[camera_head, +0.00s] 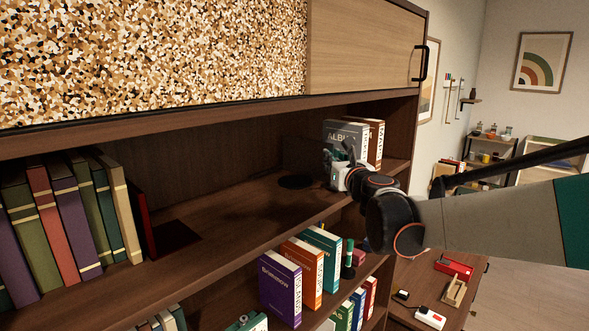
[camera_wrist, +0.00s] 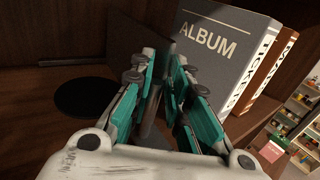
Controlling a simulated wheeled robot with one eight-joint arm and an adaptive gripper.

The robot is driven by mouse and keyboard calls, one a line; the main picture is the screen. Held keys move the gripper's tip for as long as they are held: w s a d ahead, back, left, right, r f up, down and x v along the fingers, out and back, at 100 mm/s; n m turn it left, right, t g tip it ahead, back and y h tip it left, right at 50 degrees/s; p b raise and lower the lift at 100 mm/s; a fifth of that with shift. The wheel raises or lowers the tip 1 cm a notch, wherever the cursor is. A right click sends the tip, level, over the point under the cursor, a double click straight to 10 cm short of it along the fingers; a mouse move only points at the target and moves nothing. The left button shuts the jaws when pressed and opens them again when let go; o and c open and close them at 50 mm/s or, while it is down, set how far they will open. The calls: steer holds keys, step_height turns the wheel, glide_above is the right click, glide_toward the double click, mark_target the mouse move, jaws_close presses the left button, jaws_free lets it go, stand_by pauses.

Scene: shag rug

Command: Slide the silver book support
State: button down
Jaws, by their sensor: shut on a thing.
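My gripper (camera_head: 340,168) reaches in from the right over the upper shelf, in front of the album binder (camera_head: 346,132). In the wrist view, the green-sided fingers (camera_wrist: 163,75) are closed on an upright plate, which appears to be the book support (camera_wrist: 135,42). It looks dark grey in the shade, with its edge running between the fingers. Its lower part and base are mostly hidden by the fingers. The album binder (camera_wrist: 222,55) stands upright just right of the fingers; I cannot tell whether it touches the plate.
A dark round disc (camera_head: 296,181) lies on the shelf left of my gripper. A row of books (camera_head: 75,215) stands at the far left, beside a red book support (camera_head: 144,224). A cabinet (camera_head: 365,48) hangs above; more books (camera_head: 280,284) stand below.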

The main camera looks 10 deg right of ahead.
steer(key=shift+w+d, duration=0.6)
steer(key=shift+d, duration=0.15)
steer(key=c, duration=1.7)
jaws_free()
steer(key=shift+o, duration=0.2)
steer(key=shift+s+d, duration=0.1)
steer(key=shift+s, duration=3.75)
